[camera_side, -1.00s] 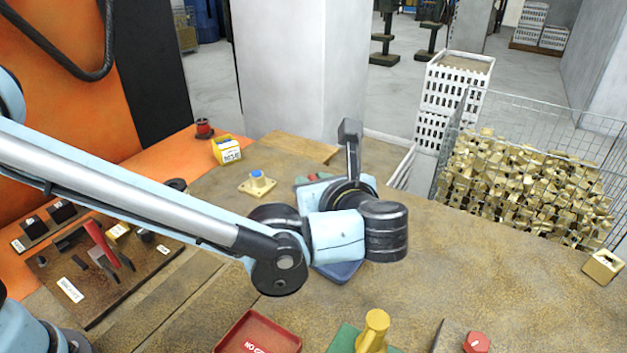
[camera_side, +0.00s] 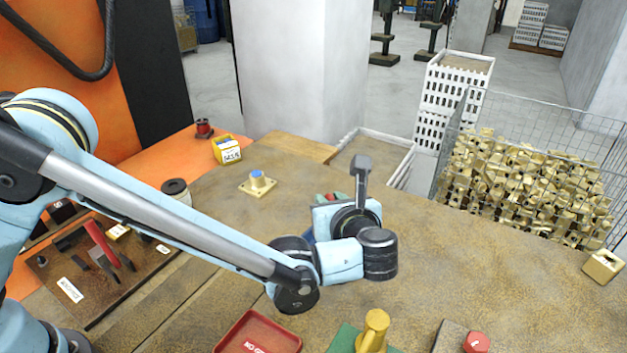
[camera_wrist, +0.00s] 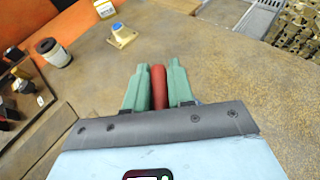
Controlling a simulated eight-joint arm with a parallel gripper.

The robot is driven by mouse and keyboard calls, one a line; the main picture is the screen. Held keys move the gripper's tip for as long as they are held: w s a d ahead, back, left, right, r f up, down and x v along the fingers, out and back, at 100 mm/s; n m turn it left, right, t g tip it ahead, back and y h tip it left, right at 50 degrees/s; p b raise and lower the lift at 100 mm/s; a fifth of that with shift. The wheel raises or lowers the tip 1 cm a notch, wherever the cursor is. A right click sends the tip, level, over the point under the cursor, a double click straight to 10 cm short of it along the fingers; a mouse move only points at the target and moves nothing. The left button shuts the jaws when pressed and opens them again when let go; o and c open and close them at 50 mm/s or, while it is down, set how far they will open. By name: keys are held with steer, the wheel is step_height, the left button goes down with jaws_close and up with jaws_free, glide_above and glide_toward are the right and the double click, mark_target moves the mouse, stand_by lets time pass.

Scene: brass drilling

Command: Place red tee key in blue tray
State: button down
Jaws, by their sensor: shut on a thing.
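My gripper (camera_wrist: 158,80) has green fingers that are closed on the red tee key (camera_wrist: 158,90). The key's red handle sits between the two fingers in the wrist view; the rest of it is hidden. In the side view only a bit of the green fingertips and red (camera_side: 332,197) shows behind my wrist. A small dark blue patch, likely the edge of the blue tray (camera_side: 308,236), shows just left of my wrist in the side view. My wrist covers the rest of it, and the wrist view does not show the tray.
A brass part with a blue top (camera_side: 257,183) stands left of my gripper. A yellow bin (camera_side: 227,149) is behind it. A red tray (camera_side: 258,335) and a yellow-handled piece (camera_side: 374,330) stand at the front. The bench to the right is mostly clear.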

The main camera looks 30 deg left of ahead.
steer(key=shift+w+a+f, duration=0.2)
steer(key=shift+w+f, duration=0.1)
steer(key=shift+f, duration=1.9)
steer(key=shift+f, duration=0.1)
steer(key=c, duration=1)
jaws_free()
